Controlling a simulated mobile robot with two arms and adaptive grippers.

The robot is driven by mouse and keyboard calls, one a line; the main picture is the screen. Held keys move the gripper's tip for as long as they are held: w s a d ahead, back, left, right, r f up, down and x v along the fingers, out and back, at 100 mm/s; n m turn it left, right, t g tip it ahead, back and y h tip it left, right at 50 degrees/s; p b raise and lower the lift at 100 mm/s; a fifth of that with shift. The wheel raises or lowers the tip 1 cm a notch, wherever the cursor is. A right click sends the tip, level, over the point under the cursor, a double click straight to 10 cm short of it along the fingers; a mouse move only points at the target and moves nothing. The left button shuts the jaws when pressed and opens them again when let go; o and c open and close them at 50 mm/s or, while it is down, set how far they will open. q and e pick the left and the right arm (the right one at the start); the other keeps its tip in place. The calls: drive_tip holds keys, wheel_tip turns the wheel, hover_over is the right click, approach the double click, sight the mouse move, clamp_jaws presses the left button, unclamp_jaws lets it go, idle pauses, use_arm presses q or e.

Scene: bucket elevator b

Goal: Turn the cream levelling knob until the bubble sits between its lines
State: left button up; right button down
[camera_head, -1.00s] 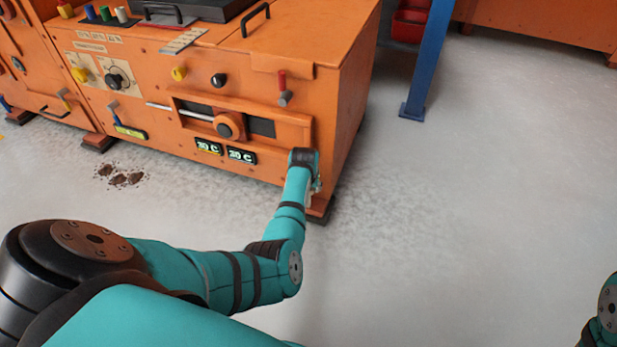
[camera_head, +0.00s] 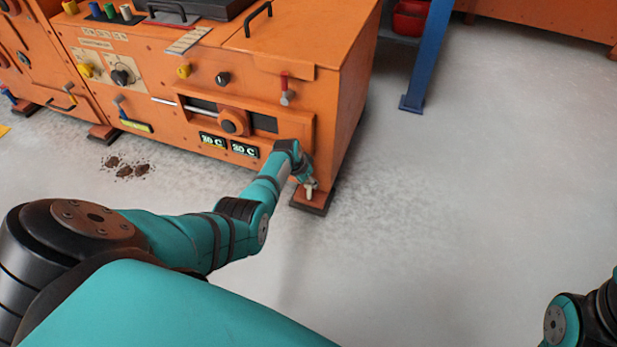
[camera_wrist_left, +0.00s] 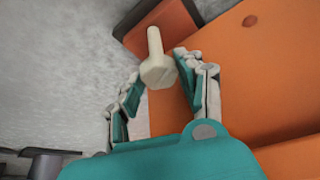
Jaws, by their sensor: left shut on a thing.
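The cream levelling knob (camera_wrist_left: 157,72) shows in the left wrist view, with a faceted head and a thin stem. It sits between the fingertips of my left gripper (camera_wrist_left: 158,88), which is shut on it. In the head view, my left gripper (camera_head: 305,181) is low at the right front corner of the orange machine (camera_head: 335,75), just above its foot (camera_head: 312,204). The knob is small and partly hidden there. I cannot make out the bubble or its lines. My right gripper is out of view.
A blue post (camera_head: 428,60) stands to the right. Brown debris (camera_head: 125,170) lies on the floor at left. The floor at right is clear.

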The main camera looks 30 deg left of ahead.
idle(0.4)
use_arm(q)
drive_tip(key=o, duration=1.1)
drive_tip(key=v, duration=1.2)
drive_tip(key=shift+a, duration=0.1)
drive_tip(key=shift+f, duration=0.1)
